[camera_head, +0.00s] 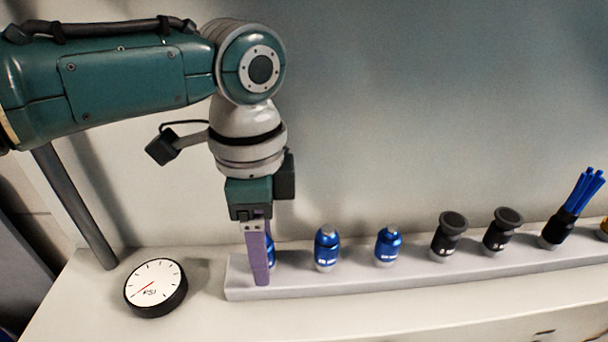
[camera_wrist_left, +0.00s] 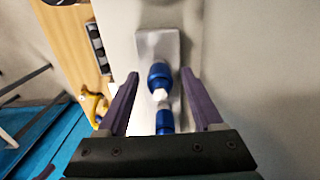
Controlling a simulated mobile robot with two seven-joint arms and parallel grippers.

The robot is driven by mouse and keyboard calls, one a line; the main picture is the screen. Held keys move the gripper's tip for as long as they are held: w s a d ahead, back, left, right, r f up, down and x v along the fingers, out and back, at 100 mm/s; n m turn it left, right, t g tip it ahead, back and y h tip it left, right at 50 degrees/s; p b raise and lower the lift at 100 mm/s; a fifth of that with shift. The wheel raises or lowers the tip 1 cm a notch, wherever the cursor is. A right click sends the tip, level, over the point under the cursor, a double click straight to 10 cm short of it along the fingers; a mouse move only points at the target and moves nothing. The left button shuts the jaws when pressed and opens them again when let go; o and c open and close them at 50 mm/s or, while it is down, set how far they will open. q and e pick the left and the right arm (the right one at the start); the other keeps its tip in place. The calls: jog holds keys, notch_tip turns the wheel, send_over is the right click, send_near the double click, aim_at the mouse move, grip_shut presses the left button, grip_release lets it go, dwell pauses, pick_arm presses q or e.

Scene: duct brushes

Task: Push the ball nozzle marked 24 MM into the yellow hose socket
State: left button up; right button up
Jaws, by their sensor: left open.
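My left gripper (camera_head: 257,280) points straight down at the left end of the grey rack (camera_head: 240,292). Its purple fingers are open. A blue ball nozzle (camera_head: 272,250) stands upright in the rack, partly hidden behind a finger. In the left wrist view, the open left gripper (camera_wrist_left: 161,75) has its fingertips on either side of this nozzle (camera_wrist_left: 158,70), with gaps showing. Two more blue nozzles stand to the right, one nearer (camera_head: 327,247) and one farther (camera_head: 388,245). Their white markings are too small to read. I cannot identify the yellow hose socket for certain. My right gripper is out of view.
Two black round-topped pieces, (camera_head: 449,235) and (camera_head: 502,230), and a blue-bristled brush (camera_head: 570,212) stand farther right in the rack. A yellow-orange thing (camera_head: 604,228) is cut off at the right edge. A round dial (camera_head: 156,287) lies left of the rack.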

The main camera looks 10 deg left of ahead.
pick_arm(q)
grip_shut()
dwell(0.5)
jog(key=shift+r, duration=0.1)
dwell(0.9)
jog(key=shift+r+p, duration=2.9)
jog(key=shift+p, duration=0.3)
